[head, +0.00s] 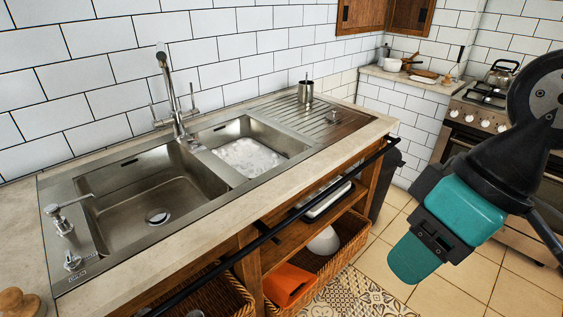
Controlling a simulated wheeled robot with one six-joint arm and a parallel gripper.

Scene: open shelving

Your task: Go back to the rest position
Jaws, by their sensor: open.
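My gripper (414,258), black with teal parts, hangs at the right of the head view, angled downward. It is in the air to the right of the sink counter, above the tiled floor and in front of the stove. It appears apart from the counter and everything else. Its jaws are open, and I see nothing held in them. The gap between the fingers is mostly hidden by the near teal part.
The counter (345,148) holds a double steel sink (150,190), a tall faucet (172,95) and a metal cup (305,92). A black rail (300,212) runs along its front. Below are wicker baskets, an orange item (288,284) and a white bowl (323,241). A stove (480,118) stands behind my gripper.

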